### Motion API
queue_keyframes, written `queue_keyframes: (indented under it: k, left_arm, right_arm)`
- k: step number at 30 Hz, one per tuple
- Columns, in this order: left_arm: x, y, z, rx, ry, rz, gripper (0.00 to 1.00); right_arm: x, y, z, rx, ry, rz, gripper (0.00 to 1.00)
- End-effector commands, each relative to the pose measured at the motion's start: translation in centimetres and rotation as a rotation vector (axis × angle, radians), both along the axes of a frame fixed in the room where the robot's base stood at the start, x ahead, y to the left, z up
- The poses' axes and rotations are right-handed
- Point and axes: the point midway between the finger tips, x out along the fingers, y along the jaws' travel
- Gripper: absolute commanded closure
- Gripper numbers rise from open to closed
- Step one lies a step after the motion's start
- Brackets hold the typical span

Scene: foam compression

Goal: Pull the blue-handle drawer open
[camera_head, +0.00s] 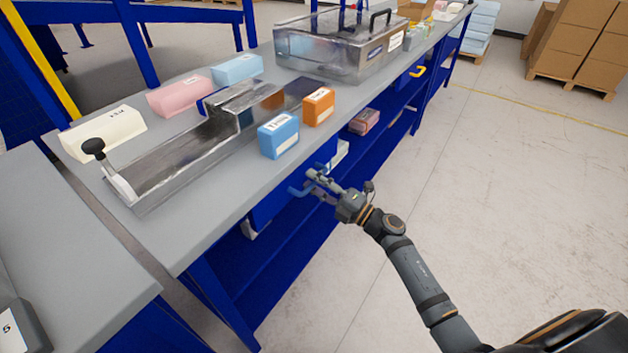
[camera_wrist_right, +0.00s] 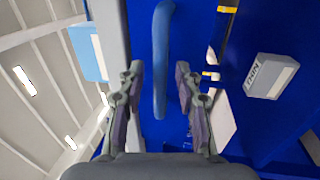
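The blue drawer handle (camera_head: 301,189) is on the blue drawer front (camera_head: 268,205), under the grey bench top. In the right wrist view the handle (camera_wrist_right: 162,55) is a bar standing out from a blue face. My right gripper (camera_head: 314,181) is open at the handle. In the right wrist view its two fingers (camera_wrist_right: 158,78) lie on either side of the bar, with gaps visible on both sides. The drawer looks shut, though my gripper covers part of its front. My left gripper is not in view.
The bench top (camera_head: 225,190) holds a metal press tray (camera_head: 170,160), a blue block (camera_head: 278,136), an orange block (camera_head: 319,106) and a metal box (camera_head: 335,45). A yellow handle (camera_head: 417,72) is farther along the bench. The floor (camera_head: 490,200) at right is clear.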

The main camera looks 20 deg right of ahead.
Motion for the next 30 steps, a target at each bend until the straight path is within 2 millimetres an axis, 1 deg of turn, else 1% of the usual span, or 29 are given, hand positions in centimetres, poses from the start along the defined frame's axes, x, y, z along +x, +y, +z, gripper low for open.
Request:
queue_keyframes:
  k: [3,9,11,17,30]
  left_arm:
    - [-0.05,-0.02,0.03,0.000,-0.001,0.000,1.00]
    - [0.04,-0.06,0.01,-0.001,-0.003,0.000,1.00]
    - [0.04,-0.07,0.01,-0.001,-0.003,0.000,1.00]
    - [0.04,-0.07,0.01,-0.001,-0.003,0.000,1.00]
    - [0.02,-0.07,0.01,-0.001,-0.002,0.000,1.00]
  right_arm:
    - [0.37,0.31,0.07,-0.001,0.001,0.000,0.66]
    - [0.37,0.31,0.03,-0.001,0.001,0.001,0.66]
    - [0.36,0.31,0.03,-0.002,0.000,0.001,0.73]
    - [0.35,0.30,0.03,-0.001,0.000,0.000,1.00]
    - [0.30,0.26,-0.03,-0.002,0.001,0.001,1.00]
